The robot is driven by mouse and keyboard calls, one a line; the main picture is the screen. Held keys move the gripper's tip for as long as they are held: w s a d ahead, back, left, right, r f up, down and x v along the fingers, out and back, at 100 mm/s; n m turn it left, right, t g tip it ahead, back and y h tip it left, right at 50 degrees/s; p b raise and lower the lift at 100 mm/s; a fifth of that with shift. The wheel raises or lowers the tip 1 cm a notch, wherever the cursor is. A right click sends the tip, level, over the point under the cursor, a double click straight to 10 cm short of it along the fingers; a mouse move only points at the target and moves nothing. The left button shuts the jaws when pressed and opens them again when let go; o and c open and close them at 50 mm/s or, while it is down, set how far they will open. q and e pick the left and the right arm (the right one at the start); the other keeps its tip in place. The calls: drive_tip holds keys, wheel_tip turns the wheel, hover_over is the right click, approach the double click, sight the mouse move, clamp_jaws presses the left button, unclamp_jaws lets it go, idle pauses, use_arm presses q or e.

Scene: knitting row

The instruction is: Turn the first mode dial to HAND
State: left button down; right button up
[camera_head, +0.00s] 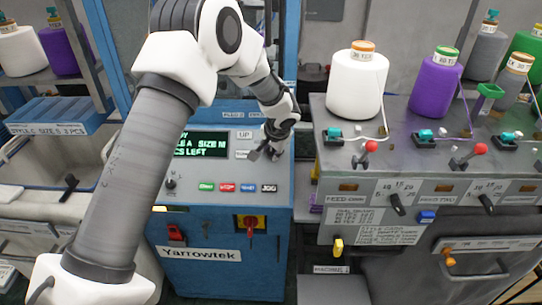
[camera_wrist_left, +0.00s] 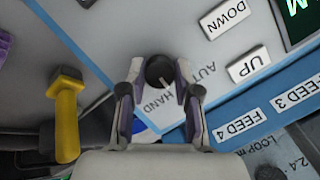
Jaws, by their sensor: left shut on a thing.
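The mode dial (camera_wrist_left: 158,70) is a dark round knob on the grey console panel, between my left fingers in the left wrist view. The word HAND (camera_wrist_left: 160,107) is printed below it and AUTO (camera_wrist_left: 201,78) to its right. A pale mark shows on the knob's lower side; which word it points to I cannot tell surely. My left gripper (camera_wrist_left: 159,82) is shut on the dial, one finger at each side. In the head view my left gripper (camera_head: 264,152) is at the console's right part, hiding the dial. My right gripper is not in view.
UP (camera_wrist_left: 249,64) and DOWN (camera_wrist_left: 225,18) buttons lie close to the gripper. A yellow lever (camera_wrist_left: 68,115) stands at the left in the wrist view. In the head view, a green-lettered screen (camera_head: 201,144) is left of the gripper. A machine with yarn cones (camera_head: 357,82) stands right.

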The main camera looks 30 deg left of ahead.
use_arm(q)
drive_tip(key=m+b, duration=0.1)
drive_tip(key=m+y+b, duration=0.1)
drive_tip(key=m, duration=0.1)
drive_tip(key=shift+f, duration=0.25)
drive_tip(key=shift+r+m+y+b, duration=0.1)
drive_tip(key=shift+m+y+b, duration=0.2)
drive_tip(key=shift+m+b, duration=0.7)
drive_tip(key=shift+m, duration=0.3)
drive_tip(key=c, duration=0.8)
unclamp_jaws()
drive_tip(key=shift+d, duration=0.1)
drive_tip(key=shift+r, duration=0.15)
drive_tip(key=v, duration=1.1)
drive_tip(key=shift+s+d+r, duration=0.2)
drive_tip(key=shift+s+r, duration=0.05)
